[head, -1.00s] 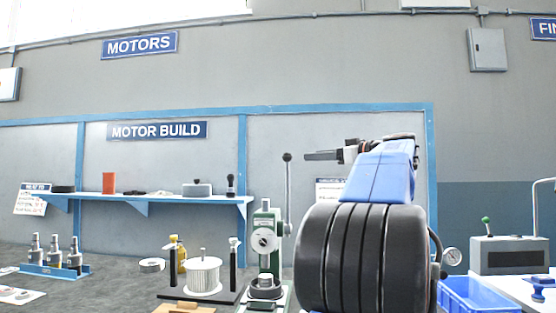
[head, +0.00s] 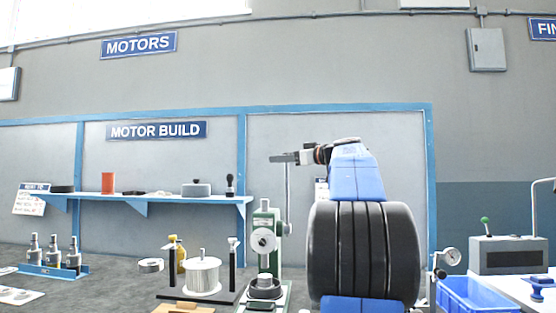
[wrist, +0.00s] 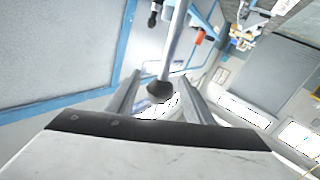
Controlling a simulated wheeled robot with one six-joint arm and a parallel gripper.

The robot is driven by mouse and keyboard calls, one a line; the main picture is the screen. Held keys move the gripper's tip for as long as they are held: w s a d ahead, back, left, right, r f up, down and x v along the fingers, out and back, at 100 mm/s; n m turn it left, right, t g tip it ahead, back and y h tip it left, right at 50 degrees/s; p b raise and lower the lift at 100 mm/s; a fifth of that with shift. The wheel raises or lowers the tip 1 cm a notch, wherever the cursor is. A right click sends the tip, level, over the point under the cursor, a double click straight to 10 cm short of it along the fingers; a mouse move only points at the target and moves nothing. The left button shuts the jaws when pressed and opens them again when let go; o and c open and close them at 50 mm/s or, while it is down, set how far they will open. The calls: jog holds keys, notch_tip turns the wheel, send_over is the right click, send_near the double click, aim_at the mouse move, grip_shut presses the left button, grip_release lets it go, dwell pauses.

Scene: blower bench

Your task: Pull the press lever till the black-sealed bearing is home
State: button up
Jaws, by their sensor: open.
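The green arbor press (head: 265,218) stands on the bench, left of my arm. Its lever rod (head: 289,195) points up, close to upright. In the head view my gripper (head: 283,158) reaches left across the lever's top and hides the knob. In the wrist view the dark ball knob (wrist: 160,91) lies between the two open fingers (wrist: 160,100), with a gap on each side, and the rod runs up from it. Dark and silver round parts (head: 265,287) sit at the press base; I cannot tell which is the black-sealed bearing or how deep it sits.
A white wound stator (head: 202,275) stands between two black posts just left of the press. A blue shelf (head: 170,199) runs along the wall behind. A blue bin (head: 468,295) and a grey box unit (head: 508,256) stand at the right.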

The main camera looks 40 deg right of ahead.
jog(key=shift+w+a, duration=0.15)
jog(key=shift+w, duration=1.2)
grip_shut()
jog(key=shift+s+a, duration=0.1)
